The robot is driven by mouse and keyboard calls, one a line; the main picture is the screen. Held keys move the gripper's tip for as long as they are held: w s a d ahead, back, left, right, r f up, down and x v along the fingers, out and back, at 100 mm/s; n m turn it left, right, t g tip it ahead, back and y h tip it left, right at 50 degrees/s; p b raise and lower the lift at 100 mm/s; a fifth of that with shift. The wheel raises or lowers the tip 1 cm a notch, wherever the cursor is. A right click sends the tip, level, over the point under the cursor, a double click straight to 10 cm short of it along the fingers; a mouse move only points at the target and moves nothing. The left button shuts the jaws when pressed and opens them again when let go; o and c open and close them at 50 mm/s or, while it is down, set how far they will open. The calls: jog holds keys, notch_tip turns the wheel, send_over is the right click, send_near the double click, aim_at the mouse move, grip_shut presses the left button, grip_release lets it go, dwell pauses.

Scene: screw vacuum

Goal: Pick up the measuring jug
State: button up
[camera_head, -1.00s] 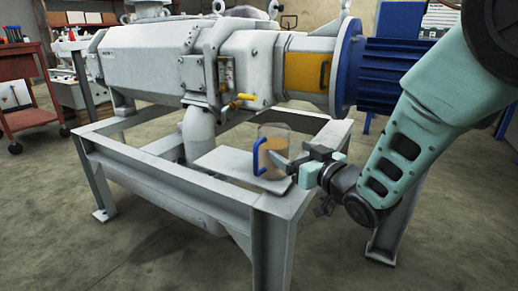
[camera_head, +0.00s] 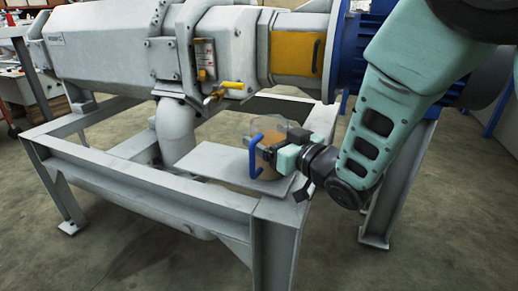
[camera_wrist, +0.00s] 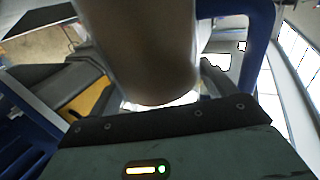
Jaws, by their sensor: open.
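The measuring jug (camera_head: 268,163) is clear, holds a brown-orange content and has a blue handle (camera_head: 254,157) on its left side. It stands upright on a flat grey plate (camera_head: 213,160) on the metal frame. My gripper (camera_head: 281,148) is at the jug's right side, its fingers partly hidden by the jug and my wrist. In the wrist view the jug's body (camera_wrist: 140,55) fills the space ahead of my open gripper (camera_wrist: 155,112), with the blue handle to its right. Whether the fingers touch the jug cannot be told.
The grey vacuum pump (camera_head: 120,45) with its yellow section (camera_head: 296,54) and blue motor (camera_head: 356,40) stands above and behind the jug. A yellow-handled valve (camera_head: 232,86) juts out nearby. Frame beams (camera_head: 160,182) surround the plate; the floor in front is clear.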

jog(key=c, duration=1.1)
jog(key=shift+r, duration=0.25)
notch_tip(320, 180, up, 10)
jog(key=p, duration=0.5)
jog(key=shift+f+p, duration=0.25)
jog(key=shift+p, duration=0.15)
